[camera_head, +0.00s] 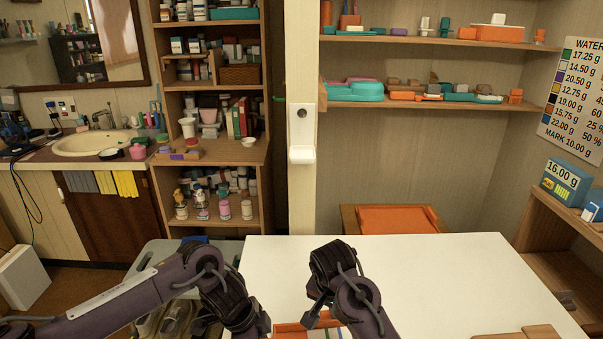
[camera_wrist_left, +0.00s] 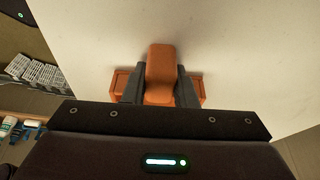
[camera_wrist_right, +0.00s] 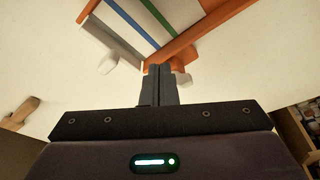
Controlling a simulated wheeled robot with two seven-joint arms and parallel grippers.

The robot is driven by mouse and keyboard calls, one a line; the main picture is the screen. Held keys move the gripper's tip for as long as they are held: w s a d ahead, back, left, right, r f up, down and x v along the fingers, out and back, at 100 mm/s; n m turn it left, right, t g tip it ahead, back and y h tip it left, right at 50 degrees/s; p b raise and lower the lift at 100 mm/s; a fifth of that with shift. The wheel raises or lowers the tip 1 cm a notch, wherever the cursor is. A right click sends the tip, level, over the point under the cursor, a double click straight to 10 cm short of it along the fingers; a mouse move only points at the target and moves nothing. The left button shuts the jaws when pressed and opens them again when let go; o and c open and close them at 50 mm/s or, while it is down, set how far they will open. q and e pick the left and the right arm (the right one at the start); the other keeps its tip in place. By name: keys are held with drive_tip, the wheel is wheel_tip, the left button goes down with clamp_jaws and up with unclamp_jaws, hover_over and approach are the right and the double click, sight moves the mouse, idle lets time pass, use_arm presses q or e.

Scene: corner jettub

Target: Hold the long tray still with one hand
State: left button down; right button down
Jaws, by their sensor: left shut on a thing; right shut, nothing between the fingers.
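The long tray (camera_head: 290,328) has an orange rim and coloured stripes, and lies on the white table at the bottom edge of the head view. Its orange rim (camera_wrist_right: 188,40) and blue and green stripes also show in the right wrist view. My left gripper (camera_wrist_left: 158,72) is shut on an orange handle (camera_wrist_left: 160,58) with a wider orange bar behind it. Its join to the tray is hidden. My right gripper (camera_wrist_right: 160,70) is shut and empty, with its tips close to the tray's corner. I cannot tell whether they touch it.
The white table (camera_head: 430,265) is clear behind and right of my grippers. A wooden piece (camera_head: 518,333) lies at its front right. Small pale pieces (camera_wrist_right: 107,66) sit by the tray. A grey cart (camera_head: 150,255) stands left of the table.

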drive_tip(key=v, duration=0.3)
drive_tip(key=w+v, duration=0.1)
drive_tip(key=v, duration=0.1)
drive_tip(key=shift+d+r, duration=0.3)
drive_tip(key=shift+r, duration=0.15)
drive_tip(key=shift+a+f+n+y, duration=0.2)
drive_tip(key=shift+f+n+y, duration=0.05)
drive_tip(key=shift+f+n, duration=0.75)
drive_tip(key=shift+a+f+n+y, duration=0.15)
drive_tip(key=shift+f+n+y, duration=0.05)
drive_tip(key=shift+f+n, duration=0.8)
drive_tip(key=shift+a+f+n+y, duration=0.2)
drive_tip(key=shift+f+n+y, duration=0.05)
drive_tip(key=shift+f+n, duration=0.75)
drive_tip(key=shift+w+d, duration=0.3)
drive_tip(key=shift+w, duration=0.2)
drive_tip(key=shift+s+d, duration=0.1)
drive_tip(key=shift+d, duration=0.2)
